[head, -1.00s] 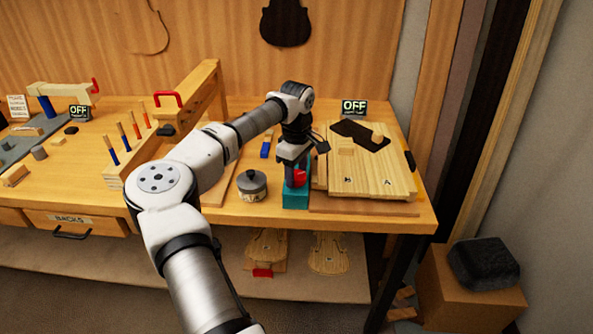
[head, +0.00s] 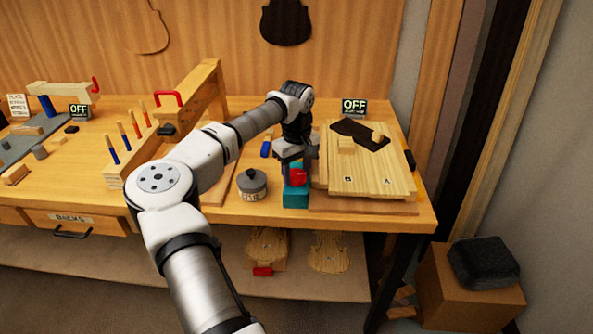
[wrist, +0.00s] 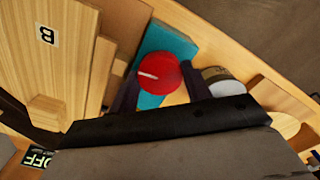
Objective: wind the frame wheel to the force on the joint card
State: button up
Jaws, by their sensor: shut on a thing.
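A red round wheel (wrist: 158,73) with a white line across its face shows in the wrist view. It also shows in the head view (head: 298,176), at a teal block (head: 296,198) on the bench. My gripper (wrist: 160,88) is shut on the red wheel, with one dark finger on each side. In the head view my gripper (head: 294,165) points down above the teal block. A small display (head: 354,106) at the back right reads OFF. A white card (head: 17,105) stands at the far left; its small print is hard to read.
At far left are a wooden frame (head: 62,92) with a red part and another OFF display (head: 80,111).

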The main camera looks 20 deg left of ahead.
aim_at(297, 174)
jog(key=shift+r, duration=0.1)
jog(key=o, duration=1)
notch_tip(297, 174, up, 14)
jog(key=shift+f+b, duration=0.1)
jog(key=shift+b, duration=1.15)
